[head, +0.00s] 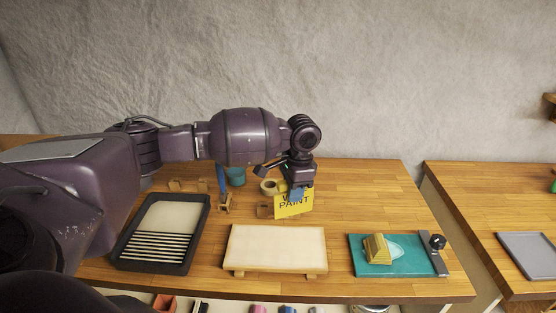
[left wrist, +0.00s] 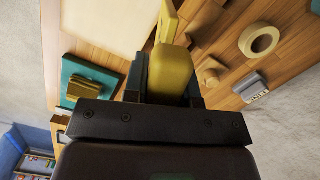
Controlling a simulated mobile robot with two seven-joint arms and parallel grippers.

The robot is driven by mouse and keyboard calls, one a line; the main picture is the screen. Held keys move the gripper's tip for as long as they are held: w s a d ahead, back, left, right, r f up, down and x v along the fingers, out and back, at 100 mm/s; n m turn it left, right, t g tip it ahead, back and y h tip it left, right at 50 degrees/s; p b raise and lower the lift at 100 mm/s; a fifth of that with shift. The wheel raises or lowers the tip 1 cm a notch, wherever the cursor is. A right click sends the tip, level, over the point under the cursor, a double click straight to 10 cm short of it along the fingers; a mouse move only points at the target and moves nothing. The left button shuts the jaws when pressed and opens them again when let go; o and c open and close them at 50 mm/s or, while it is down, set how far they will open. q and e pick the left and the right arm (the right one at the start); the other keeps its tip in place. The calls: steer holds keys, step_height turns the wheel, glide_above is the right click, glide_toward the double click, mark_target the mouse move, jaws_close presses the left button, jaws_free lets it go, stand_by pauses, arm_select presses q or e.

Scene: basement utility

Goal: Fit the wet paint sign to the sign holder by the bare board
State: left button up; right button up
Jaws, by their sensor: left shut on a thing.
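The yellow wet paint sign (head: 293,206) hangs from my left gripper (head: 299,189), which is shut on its top edge. It is a little tilted, with the word PAINT facing the head view. The sign (left wrist: 168,72) also shows between the fingers in the left wrist view. The pale bare board (head: 277,246) lies on low wooden supports in front of it. I cannot tell whether sign and block touch.
A black paint tray (head: 124,257) lies left on the workbench. A teal mat (head: 361,266) with a yellow-brown block lies right. A gap separates another bench (head: 490,210) at right.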

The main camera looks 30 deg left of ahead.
arm_select(q)
steer(key=w+a+r+m+p, duration=0.1)
steer(key=w+a+r+m, duration=0.1)
steer(key=w+a+m, duration=0.2)
steer(key=a, duration=0.3)
steer(key=shift+a+r+y+p, duration=0.2)
steer(key=shift+y+p, duration=0.1)
steer(key=shift+p, duration=0.1)
steer(key=shift+f, duration=2.4)
steer(key=shift+f+b, duration=0.4)
steer(key=shift+f, duration=1.95)
steer(key=o, duration=1)
steer(key=shift+r, duration=0.1)
steer(key=r, duration=0.7)
steer(key=d+r, duration=0.1)
steer(key=r, duration=0.2)
steer(key=shift+w+d+r+b, duration=0.1)
steer(key=shift+w+r+b, duration=0.2)
steer(key=shift+b, duration=0.1)
